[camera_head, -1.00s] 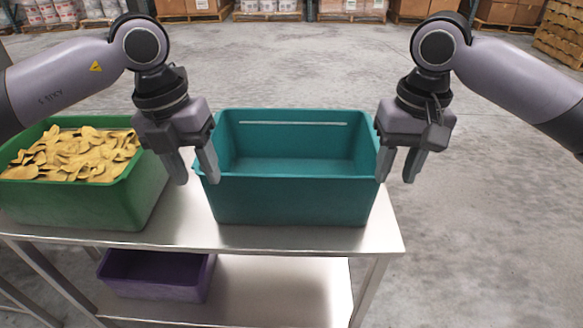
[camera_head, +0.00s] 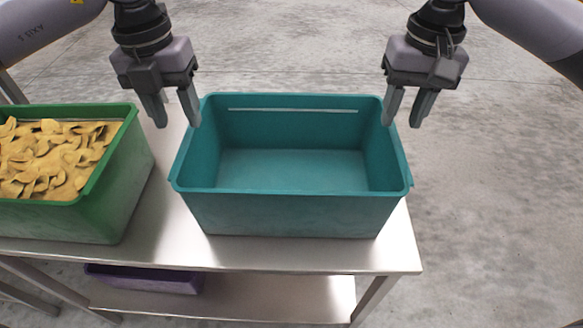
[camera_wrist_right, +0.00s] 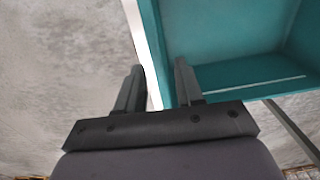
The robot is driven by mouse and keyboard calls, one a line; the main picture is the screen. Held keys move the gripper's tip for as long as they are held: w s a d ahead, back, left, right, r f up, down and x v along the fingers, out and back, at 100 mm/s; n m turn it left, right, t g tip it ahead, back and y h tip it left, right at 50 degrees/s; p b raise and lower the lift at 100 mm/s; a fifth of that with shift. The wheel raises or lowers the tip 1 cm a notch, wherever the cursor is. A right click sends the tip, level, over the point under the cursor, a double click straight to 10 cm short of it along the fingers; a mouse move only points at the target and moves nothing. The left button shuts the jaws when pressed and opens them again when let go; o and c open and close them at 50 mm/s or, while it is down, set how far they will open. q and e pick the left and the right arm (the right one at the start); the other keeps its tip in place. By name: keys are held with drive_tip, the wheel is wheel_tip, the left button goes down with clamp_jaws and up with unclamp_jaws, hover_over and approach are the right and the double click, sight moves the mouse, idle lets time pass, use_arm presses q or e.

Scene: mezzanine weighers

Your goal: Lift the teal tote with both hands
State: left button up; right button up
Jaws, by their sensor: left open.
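The teal tote (camera_head: 295,212) stands upright and empty on the metal table (camera_head: 400,245). My left gripper (camera_head: 174,112) is open at the tote's left rim, near its far left corner, with nothing between its fingers. My right gripper (camera_head: 405,112) is open by the tote's right rim, near the far right corner. In the right wrist view, the right gripper's fingers (camera_wrist_right: 157,82) are apart, one over the tote (camera_wrist_right: 220,45) side and one over the table edge and floor. I cannot tell whether any finger touches the tote.
A green tote (camera_head: 118,190) filled with yellow chip-like pieces stands on the table to the left. A purple bin (camera_head: 145,280) sits on the lower shelf (camera_head: 260,298). The floor (camera_head: 500,200) to the right is clear.

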sight(187, 140)
use_arm(q)
drive_tip(key=shift+d+f, duration=0.1)
drive_tip(key=shift+f, duration=3.5)
use_arm(e)
drive_tip(key=shift+a+f, duration=0.1)
drive_tip(key=shift+f, duration=3.5)
use_arm(q)
drive_tip(key=c, duration=0.9)
use_arm(e)
clamp_jaws()
use_arm(q)
drive_tip(key=shift+d, duration=0.1)
clamp_jaws()
use_arm(e)
drive_tip(key=shift+a, duration=0.1)
use_arm(q)
drive_tip(key=shift+r, duration=0.1)
use_arm(e)
drive_tip(key=shift+r, duration=0.1)
